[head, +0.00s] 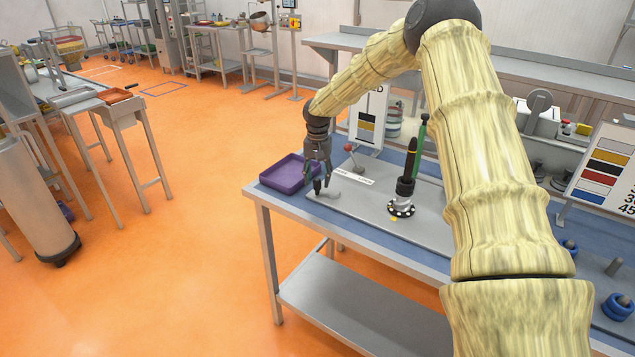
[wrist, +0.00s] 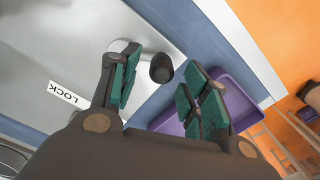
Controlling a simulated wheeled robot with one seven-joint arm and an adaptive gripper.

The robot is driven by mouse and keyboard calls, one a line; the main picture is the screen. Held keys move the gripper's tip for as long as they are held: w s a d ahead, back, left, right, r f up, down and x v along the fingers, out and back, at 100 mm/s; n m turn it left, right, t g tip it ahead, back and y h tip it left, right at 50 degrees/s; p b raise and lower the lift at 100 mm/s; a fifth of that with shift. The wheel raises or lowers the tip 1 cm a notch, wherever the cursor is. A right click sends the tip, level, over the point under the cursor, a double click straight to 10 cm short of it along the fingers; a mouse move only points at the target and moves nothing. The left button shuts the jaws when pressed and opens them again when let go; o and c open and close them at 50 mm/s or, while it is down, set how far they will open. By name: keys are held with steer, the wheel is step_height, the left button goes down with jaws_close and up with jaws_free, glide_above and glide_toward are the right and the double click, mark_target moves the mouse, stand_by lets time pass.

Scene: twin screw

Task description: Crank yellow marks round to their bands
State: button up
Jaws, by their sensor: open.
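My gripper (head: 317,180) points down over the left end of a grey plate (head: 365,207) on the bench. In the wrist view its teal-padded fingers (wrist: 163,88) are spread. A dark upright knob (wrist: 161,68) stands between them, with a visible gap on each side. The knob rises beside a pale rounded piece (wrist: 124,46), perhaps a crank arm. A small yellow mark (head: 393,219) lies at the disc's front edge. Behind stands a green post (head: 422,135).
A purple tray (head: 284,175) sits left of the gripper. A red-knobbed lever (head: 349,148) stands behind it, near a white label reading LOCK (wrist: 68,95). Signs with colour bands (head: 367,120) stand at the back and right (head: 604,165). Blue rings (head: 618,306) lie at far right.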

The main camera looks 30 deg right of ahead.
mark_target(317, 184)
steer(key=shift+f+p, duration=0.35)
steer(key=shift+f, duration=1.3)
steer(key=shift+a, duration=0.1)
jaws_close()
